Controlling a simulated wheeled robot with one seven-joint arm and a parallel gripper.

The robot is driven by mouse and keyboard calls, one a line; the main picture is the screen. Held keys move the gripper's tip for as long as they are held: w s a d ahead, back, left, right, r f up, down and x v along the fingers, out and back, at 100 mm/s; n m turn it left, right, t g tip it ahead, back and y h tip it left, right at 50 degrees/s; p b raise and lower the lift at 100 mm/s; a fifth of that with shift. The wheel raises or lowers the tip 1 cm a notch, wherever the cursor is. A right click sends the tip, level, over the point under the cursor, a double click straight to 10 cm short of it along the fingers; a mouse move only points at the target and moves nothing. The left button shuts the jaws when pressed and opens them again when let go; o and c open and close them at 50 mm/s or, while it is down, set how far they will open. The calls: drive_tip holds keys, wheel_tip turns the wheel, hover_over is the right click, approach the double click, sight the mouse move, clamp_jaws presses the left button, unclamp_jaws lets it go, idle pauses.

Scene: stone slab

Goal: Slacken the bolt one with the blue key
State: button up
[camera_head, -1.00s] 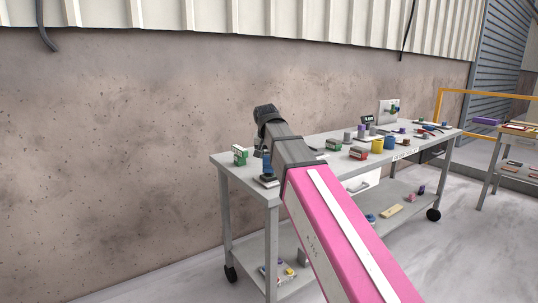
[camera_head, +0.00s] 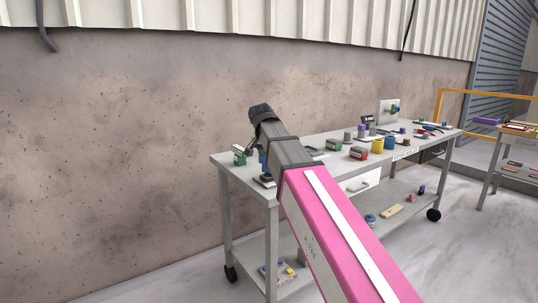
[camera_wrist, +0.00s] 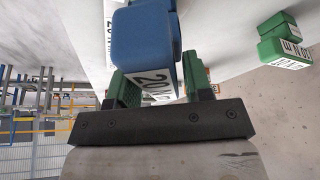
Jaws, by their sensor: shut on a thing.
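My gripper (camera_wrist: 158,82) has its green fingers on both sides of a blue block-shaped key (camera_wrist: 145,40) with a white label reading 20 N. It is shut on the key in the wrist view. In the head view the key shows as a small blue patch (camera_head: 262,160) under my wrist, at the near left end of the grey bench (camera_head: 235,172). The fingers are mostly hidden there behind my arm. I cannot tell whether the key touches the bench. Bolt one cannot be picked out for certain.
A green labelled block (camera_head: 240,154) stands close to my gripper; it also shows in the wrist view (camera_wrist: 278,38). Several coloured pieces, including a yellow cylinder (camera_head: 377,146), fill the bench to the right. A concrete wall (camera_head: 120,150) stands behind.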

drive_tip(key=shift+f, duration=0.8)
idle(0.5)
drive_tip(key=n+y, duration=0.2)
drive_tip(key=n, duration=0.3)
drive_tip(key=shift+n, duration=0.3)
drive_tip(key=n+y, duration=0.1)
drive_tip(key=n, duration=0.2)
drive_tip(key=n+y, duration=0.1)
drive_tip(key=n, duration=0.2)
drive_tip(key=shift+n+y, duration=0.3)
drive_tip(key=shift+r, duration=0.2)
drive_tip(key=shift+r, duration=1.55)
drive_tip(key=shift+r, duration=0.1)
